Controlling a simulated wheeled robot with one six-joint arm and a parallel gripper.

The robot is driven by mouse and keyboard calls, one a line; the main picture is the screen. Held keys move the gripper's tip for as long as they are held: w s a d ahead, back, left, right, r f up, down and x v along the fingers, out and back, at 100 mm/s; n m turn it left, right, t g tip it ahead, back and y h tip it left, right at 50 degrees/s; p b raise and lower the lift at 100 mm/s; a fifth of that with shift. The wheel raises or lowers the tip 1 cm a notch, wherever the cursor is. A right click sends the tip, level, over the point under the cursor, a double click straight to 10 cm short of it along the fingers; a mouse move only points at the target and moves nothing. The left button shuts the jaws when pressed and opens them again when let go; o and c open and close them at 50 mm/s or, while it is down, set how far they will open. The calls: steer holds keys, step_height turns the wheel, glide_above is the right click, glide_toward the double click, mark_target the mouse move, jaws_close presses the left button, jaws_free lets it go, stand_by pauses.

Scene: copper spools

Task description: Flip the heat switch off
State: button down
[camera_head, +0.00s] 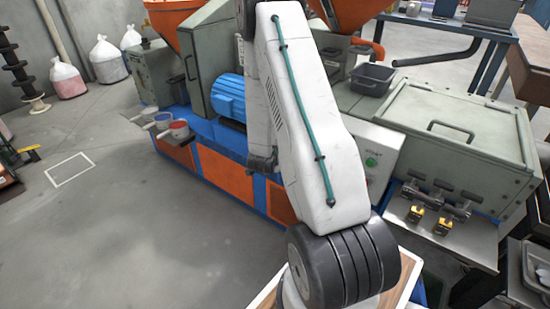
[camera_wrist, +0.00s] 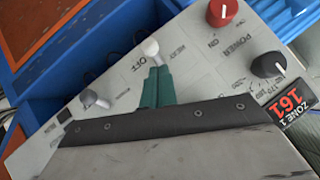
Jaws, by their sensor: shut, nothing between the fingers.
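In the wrist view, a pale control panel (camera_wrist: 122,82) fills the middle, tilted in the picture. A toggle switch with a white ball tip (camera_wrist: 150,48) stands on it near an "OFF" label. A second, greyer toggle (camera_wrist: 94,99) is to its lower left. The small labels are too blurred to tell which one is the heat switch. My gripper (camera_wrist: 157,70) has green fingers that are shut and empty. Their tips are just below the white-tipped toggle in the picture; I cannot tell whether they touch it.
In the head view, a grey bin (camera_head: 372,78) stands on the machine behind my arm. Open floor (camera_head: 130,220) lies to the left.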

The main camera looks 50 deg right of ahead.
steer(key=s+a+r, duration=0.4)
steer(key=s+a, duration=0.2)
steer(key=a, duration=0.5)
steer(key=shift+r, duration=0.2)
stand_by(0.4)
